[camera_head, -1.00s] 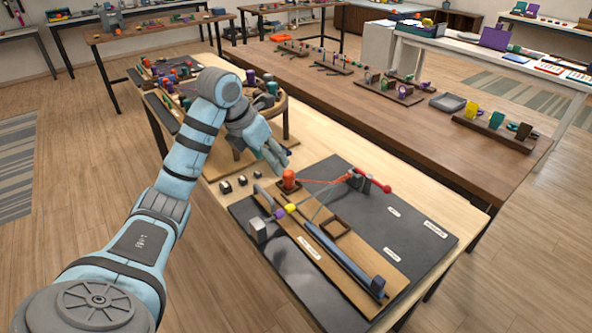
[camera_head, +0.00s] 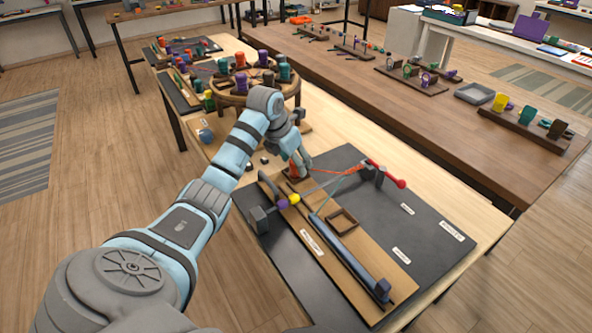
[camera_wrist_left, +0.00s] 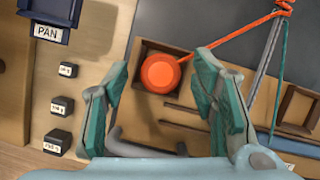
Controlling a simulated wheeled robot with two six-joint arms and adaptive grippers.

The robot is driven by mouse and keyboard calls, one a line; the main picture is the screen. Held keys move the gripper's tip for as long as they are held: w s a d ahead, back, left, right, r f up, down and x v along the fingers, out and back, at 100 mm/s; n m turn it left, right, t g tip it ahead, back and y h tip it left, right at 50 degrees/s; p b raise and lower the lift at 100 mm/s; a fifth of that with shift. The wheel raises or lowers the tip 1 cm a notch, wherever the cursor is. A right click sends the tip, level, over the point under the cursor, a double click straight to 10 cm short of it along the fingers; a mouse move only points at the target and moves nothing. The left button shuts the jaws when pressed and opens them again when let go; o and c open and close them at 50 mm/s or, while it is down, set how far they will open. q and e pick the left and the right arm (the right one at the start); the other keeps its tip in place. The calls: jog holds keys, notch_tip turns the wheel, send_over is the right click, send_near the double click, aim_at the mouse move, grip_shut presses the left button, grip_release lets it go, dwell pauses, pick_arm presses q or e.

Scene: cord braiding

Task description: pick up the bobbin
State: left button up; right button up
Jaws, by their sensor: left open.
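The orange bobbin (camera_wrist_left: 160,73) stands in a square brown holder (camera_wrist_left: 146,48) on the board, with an orange cord running from it to the upper right. In the head view the bobbin (camera_head: 295,170) is partly hidden by my left gripper (camera_head: 303,160). My left gripper (camera_wrist_left: 162,75) is open, with its two teal fingers on either side of the bobbin in the wrist view and a gap to each side. I cannot tell how high the fingertips are above it. My right gripper is not in view.
Small black weights (camera_wrist_left: 62,105) and a pan marked PAN (camera_wrist_left: 50,10) lie left of the bobbin. A blue bar (camera_head: 350,258), an empty square holder (camera_head: 341,221) and a red-handled part (camera_head: 386,174) are nearby. A round stand with several bobbins (camera_head: 240,92) is behind.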

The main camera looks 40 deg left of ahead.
pick_arm(q)
jog(key=shift+w+f, duration=0.1)
jog(key=shift+f, duration=0.2)
jog(key=shift+r, duration=0.1)
grip_shut()
jog(key=shift+r, duration=0.1)
